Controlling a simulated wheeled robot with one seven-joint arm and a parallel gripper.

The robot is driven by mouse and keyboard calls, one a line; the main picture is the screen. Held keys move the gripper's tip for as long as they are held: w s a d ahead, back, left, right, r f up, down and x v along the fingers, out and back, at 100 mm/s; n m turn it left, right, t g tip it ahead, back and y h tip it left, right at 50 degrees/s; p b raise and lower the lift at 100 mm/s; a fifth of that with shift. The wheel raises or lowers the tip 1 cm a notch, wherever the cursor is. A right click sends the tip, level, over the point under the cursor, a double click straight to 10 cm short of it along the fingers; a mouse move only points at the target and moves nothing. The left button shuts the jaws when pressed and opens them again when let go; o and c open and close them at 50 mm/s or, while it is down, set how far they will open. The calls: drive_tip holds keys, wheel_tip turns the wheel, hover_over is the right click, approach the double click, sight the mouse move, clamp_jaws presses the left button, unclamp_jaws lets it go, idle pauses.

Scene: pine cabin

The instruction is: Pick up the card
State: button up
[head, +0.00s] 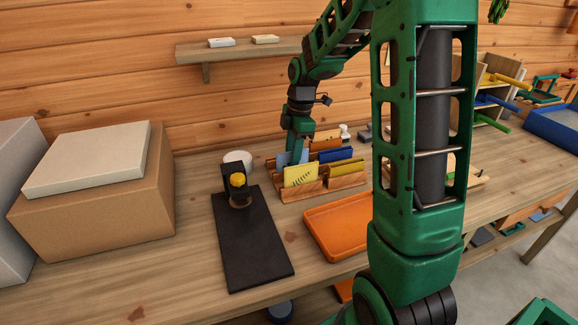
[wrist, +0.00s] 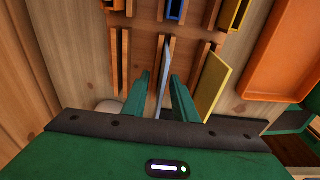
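A light blue card (wrist: 163,62) stands upright in a wooden card holder (head: 318,187) in the head view, partly hidden by my gripper. My gripper (head: 296,157) points down at the holder's left rear part. In the wrist view my gripper (wrist: 159,76) is open, with one green finger on each side of the light blue card and gaps visible. A yellow card (head: 301,174) with a leaf print stands in front. A dark blue card (head: 336,155), an olive card (head: 346,168) and an orange card (head: 324,144) stand in other slots.
An orange tray (head: 318,244) lies in front of the holder. A black board (head: 250,262) with a yellow-topped device (head: 238,181) lies to the left, near a white bowl (head: 236,158). A cardboard box (head: 100,215) stands further left. A wall shelf (head: 245,48) hangs above.

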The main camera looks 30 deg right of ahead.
drive_tip(key=shift+c, duration=0.6)
clamp_jaws()
